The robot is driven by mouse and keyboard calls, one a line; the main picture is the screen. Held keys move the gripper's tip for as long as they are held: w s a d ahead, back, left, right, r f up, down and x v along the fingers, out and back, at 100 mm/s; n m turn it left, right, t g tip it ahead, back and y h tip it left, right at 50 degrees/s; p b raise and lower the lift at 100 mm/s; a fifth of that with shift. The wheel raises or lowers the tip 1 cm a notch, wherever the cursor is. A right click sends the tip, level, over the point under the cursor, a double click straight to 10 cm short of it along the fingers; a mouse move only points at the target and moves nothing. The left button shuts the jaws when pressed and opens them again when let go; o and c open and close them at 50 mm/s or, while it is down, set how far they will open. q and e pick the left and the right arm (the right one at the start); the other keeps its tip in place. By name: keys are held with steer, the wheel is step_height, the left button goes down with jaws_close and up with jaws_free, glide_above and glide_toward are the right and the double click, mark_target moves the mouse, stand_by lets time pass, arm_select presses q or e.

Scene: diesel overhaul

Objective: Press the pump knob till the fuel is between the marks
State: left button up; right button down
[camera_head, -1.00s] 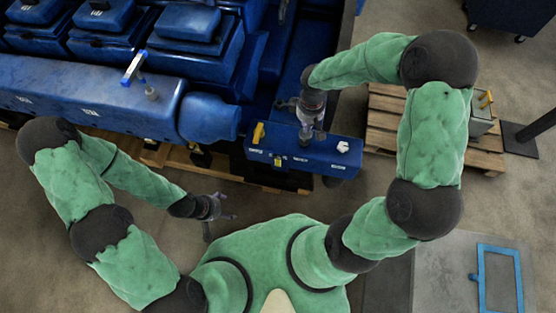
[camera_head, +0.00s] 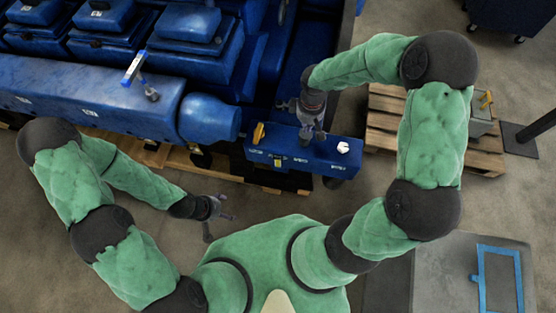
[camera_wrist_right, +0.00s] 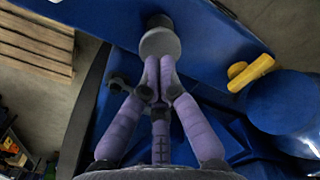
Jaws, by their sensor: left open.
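The pump knob (camera_wrist_right: 160,44) is a round grey cap on a short stem at the blue housing in the right wrist view. My right gripper (camera_wrist_right: 158,66) has its purple fingers drawn together, with the tips at the knob's near edge. They look to be touching it, not around it. In the head view my right gripper (camera_head: 309,134) is over the blue block (camera_head: 325,161) and hides most of the knob. My left gripper (camera_head: 226,207) is open and empty above the floor, left of the block. I cannot make out a fuel level or its marks.
A yellow lever (camera_head: 258,133) stands at the block's left end and a white fitting (camera_head: 343,147) at its right. The blue engine (camera_head: 110,103) fills the upper left. A wooden pallet (camera_head: 388,125) lies to the right. The floor around my left gripper is clear.

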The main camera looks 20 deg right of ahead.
steer(key=shift+f+b, duration=1.6)
steer(key=shift+f, duration=0.25)
stand_by(0.5)
steer(key=shift+r, duration=0.1)
steer(key=shift+r+p, duration=2.8)
steer(key=shift+r, duration=1)
steer(key=shift+a+f, duration=0.2)
steer(key=shift+f, duration=0.1)
steer(key=s+a+f+m+y, duration=0.2)
steer(key=s+a+f+m, duration=0.3)
steer(key=s+a+f, duration=0.4)
steer(key=s+a+f+m+y, duration=0.2)
steer(key=s+a+f+m, duration=0.4)
steer(key=f, duration=0.5)
step_height(320, 180, down, 20)
steer(key=w+n+b, duration=0.1)
steer(key=n+b, duration=0.1)
steer(key=b, duration=2)
steer(key=shift+w+a+f+n, duration=0.15)
steer(key=shift+w+a+n, duration=0.15)
steer(key=shift+n, duration=0.1)
